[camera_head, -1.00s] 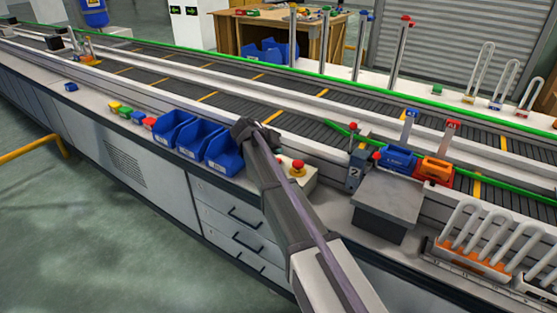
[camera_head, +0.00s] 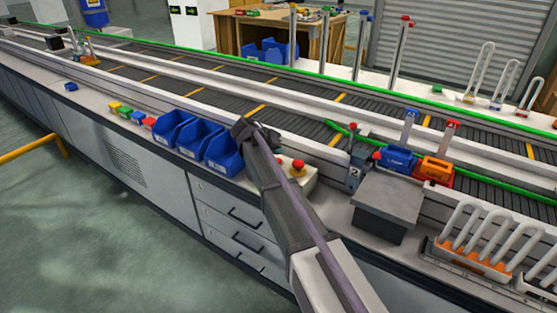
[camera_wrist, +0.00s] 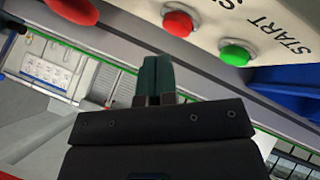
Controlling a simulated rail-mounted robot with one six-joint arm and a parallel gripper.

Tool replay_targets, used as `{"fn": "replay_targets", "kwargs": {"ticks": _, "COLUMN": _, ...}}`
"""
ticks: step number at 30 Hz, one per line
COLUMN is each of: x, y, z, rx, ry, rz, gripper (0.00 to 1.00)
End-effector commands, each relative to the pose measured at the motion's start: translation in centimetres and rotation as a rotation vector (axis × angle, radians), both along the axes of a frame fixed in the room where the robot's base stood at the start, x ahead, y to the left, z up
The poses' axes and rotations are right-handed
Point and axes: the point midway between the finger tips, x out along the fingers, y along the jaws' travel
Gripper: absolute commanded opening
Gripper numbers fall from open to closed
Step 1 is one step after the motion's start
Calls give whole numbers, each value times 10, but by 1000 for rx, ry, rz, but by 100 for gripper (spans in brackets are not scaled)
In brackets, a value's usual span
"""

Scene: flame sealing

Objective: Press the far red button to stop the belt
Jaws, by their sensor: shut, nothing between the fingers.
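A pale control box (camera_head: 304,184) stands on the bench, partly hidden behind my arm. In the wrist view its face (camera_wrist: 236,14) carries a small red button (camera_wrist: 178,21), a green button (camera_wrist: 235,53) and START lettering. A larger red mushroom button (camera_wrist: 75,10) is cut off at the top left; a red mushroom button on a yellow base (camera_head: 298,165) shows in the head view. My gripper (camera_wrist: 155,80) is shut and empty, its dark green fingertips just below the small red button in the picture. A gap shows between them; I see no contact.
Blue bins (camera_head: 223,153) stand left of my arm. A grey block (camera_head: 386,203) and a rack of white loops (camera_head: 475,240) stand to the right. The conveyor belt (camera_head: 300,125) with yellow stripes runs behind, with blue (camera_head: 397,159) and orange (camera_head: 434,170) carriers near it.

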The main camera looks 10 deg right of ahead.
Motion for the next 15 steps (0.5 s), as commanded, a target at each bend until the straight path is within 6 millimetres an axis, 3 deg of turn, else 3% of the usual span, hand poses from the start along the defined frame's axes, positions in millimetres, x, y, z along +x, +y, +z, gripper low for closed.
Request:
{"fn": "replay_targets", "kwargs": {"ticks": 5, "x": 0, "y": 0, "z": -10, "rx": 0, "ry": 0, "rz": 0, "gripper": 0}}
{"fn": "replay_targets", "kwargs": {"ticks": 15, "x": 0, "y": 0, "z": -9, "rx": 0, "ry": 0, "rz": 0, "gripper": 0}}
